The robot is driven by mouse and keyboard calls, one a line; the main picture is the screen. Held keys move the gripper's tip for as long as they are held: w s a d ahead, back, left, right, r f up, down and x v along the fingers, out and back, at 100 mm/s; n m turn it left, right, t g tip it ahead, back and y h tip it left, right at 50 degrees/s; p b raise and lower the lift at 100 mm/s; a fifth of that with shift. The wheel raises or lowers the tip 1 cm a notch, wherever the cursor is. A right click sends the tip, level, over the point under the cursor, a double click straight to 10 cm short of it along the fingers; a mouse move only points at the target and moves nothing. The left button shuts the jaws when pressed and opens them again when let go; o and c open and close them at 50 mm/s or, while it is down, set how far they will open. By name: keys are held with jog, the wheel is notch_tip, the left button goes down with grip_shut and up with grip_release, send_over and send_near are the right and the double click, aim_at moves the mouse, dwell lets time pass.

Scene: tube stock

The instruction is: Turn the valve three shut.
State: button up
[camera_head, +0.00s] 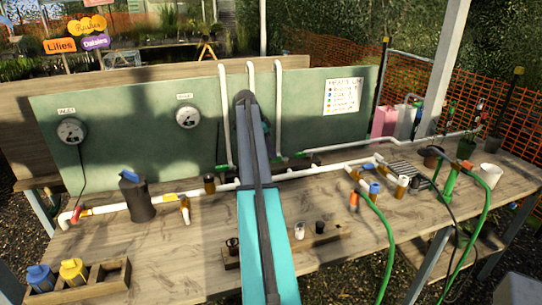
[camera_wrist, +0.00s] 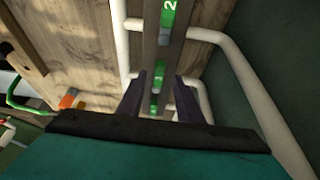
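In the wrist view my gripper (camera_wrist: 160,78) has its two dark fingers apart, with nothing held between them. A green piece marked 2 (camera_wrist: 168,12) shows beyond the fingertips, on a dark strip. Another green piece, seemingly marked 1 (camera_wrist: 155,103), shows between the fingers; I cannot tell whether they touch it. I see no number 3 in either view. In the head view small green parts (camera_head: 280,159) sit on the pipework at the foot of the green panel, too small to read. My arm hides my gripper there.
White pipes (camera_head: 330,168) run along the wooden bench (camera_head: 190,250), and upright ones stand before the green panel (camera_head: 330,125). A dark canister (camera_head: 136,198) stands left. A wooden tray (camera_head: 115,288) is front left. Green hoses (camera_head: 387,235) and pots (camera_head: 488,175) are right.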

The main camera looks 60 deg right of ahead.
jog(key=b+v, duration=0.2)
jog(key=v, duration=0.9)
jog(key=shift+r, duration=0.15)
jog(key=shift+w+a, duration=0.1)
